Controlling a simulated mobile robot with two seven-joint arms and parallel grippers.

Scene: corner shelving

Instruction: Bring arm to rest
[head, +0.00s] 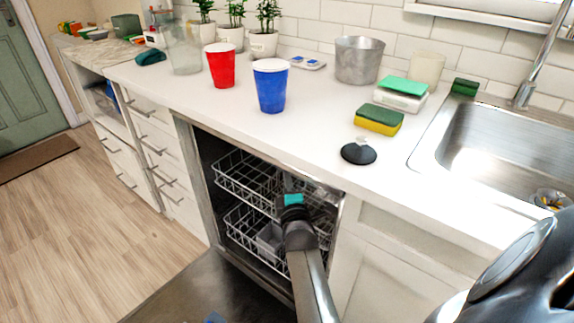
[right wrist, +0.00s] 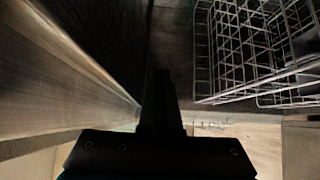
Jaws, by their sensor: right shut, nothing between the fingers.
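My right arm reaches from the bottom of the head view into the open dishwasher (head: 190,175) under the counter. My right gripper (head: 293,198) is in front of the wire racks, its fingers mostly hidden by the wrist. In the right wrist view my right gripper (right wrist: 162,95) is shut, with nothing between its dark fingers. A wire rack (right wrist: 245,60) is to the right of the fingers there, apart from them. A pale metal-like edge runs along the left. My left gripper is not in view.
The lowered dishwasher door (head: 190,285) lies below the arm. On the counter (head: 215,110) stand a red cup (head: 221,68), a blue cup (head: 271,90), a sponge (head: 379,120) and a black round stopper-like object (head: 358,153). The sink (head: 500,140) is at right. Open floor is at left.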

